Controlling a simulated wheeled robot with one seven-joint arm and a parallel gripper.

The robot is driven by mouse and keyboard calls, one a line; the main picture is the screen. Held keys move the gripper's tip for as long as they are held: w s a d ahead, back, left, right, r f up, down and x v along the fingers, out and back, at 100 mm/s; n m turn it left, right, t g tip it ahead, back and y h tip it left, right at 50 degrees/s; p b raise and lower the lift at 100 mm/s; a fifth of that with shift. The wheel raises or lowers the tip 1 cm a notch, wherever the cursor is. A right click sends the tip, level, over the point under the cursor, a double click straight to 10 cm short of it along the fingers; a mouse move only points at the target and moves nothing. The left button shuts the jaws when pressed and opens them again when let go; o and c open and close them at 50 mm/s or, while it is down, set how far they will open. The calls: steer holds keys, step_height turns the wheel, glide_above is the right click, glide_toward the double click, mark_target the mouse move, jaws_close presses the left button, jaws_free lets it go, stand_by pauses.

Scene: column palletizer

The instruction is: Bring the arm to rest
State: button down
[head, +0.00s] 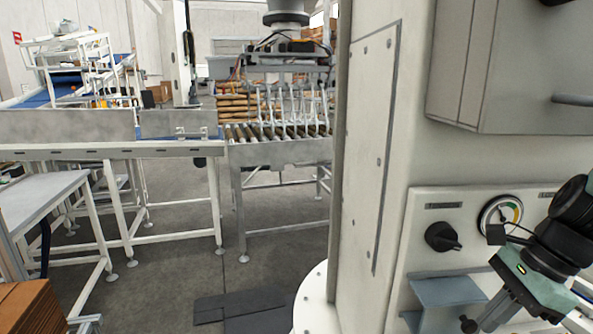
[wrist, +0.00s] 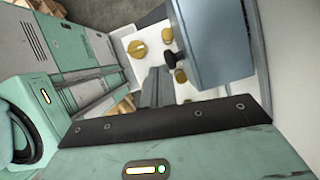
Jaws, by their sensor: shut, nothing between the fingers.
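My gripper (head: 470,324) is at the lower right of the head view, angled down and to the left in front of the off-white column machine (head: 372,150). Its fingers are shut with nothing between them. In the wrist view the dark fingers (wrist: 155,80) lie together, pointing away over a white surface with yellow round parts (wrist: 137,48). The rest of my arm runs out of the right edge of the head view.
The column carries a black knob (head: 443,237), a round gauge (head: 500,218) and a blue-grey bracket (head: 445,292) close to my gripper. A grey box (head: 535,70) juts out above.

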steer(key=s+a+n+h, duration=0.2)
steer(key=s+a+n, duration=0.2)
steer(key=a+n, duration=0.4)
steer(key=s+a+n+h, duration=0.2)
steer(key=s+a+n, duration=0.3)
steer(key=n, duration=1.3)
steer(key=a, duration=0.4)
steer(key=shift+r+n+g+b, duration=0.2)
steer(key=shift+n+g+b, duration=0.2)
